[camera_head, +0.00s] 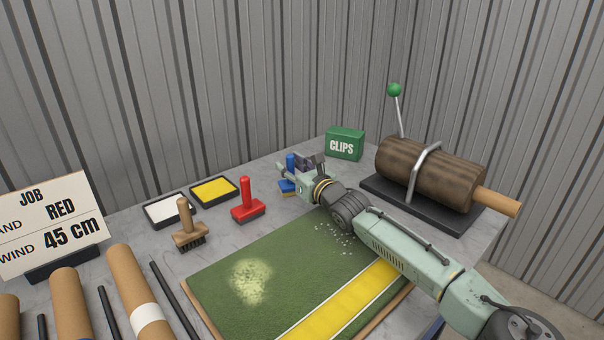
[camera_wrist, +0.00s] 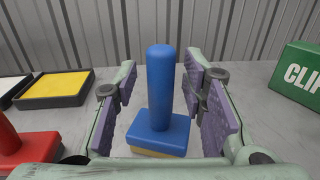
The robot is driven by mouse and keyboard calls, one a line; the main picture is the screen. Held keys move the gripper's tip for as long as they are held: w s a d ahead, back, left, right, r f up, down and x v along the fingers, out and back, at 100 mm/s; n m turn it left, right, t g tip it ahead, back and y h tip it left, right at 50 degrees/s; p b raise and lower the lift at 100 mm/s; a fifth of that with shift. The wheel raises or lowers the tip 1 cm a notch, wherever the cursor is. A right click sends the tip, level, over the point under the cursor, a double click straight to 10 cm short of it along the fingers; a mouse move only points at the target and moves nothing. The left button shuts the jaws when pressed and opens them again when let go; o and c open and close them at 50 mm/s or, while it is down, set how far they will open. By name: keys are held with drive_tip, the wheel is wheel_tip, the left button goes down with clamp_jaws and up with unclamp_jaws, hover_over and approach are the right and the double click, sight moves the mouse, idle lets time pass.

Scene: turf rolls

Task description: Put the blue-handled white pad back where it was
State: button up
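The blue-handled pad (camera_head: 287,187) stands upright on the grey table behind the turf. In the wrist view the blue pad (camera_wrist: 160,125) has a tall round handle and a square blue block, and the thin layer under the block looks yellowish, not white. My gripper (camera_head: 299,166) is open, with its purple-lined fingers (camera_wrist: 165,92) on either side of the handle. Gaps show between the handle and both fingers. A tray with a white surface (camera_head: 168,210) and a tray with a yellow surface (camera_head: 214,191) lie to the left.
A red-handled tool (camera_head: 247,200) and a wooden-handled brush (camera_head: 189,230) stand left of my gripper. The green CLIPS box (camera_head: 345,144) and a clamped brown roll (camera_head: 425,175) are right. Green turf (camera_head: 300,250) with a yellow stripe lies in front.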

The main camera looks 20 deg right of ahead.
drive_tip(key=b+v, duration=0.3)
drive_tip(key=v, duration=0.9)
drive_tip(key=shift+b, duration=0.4)
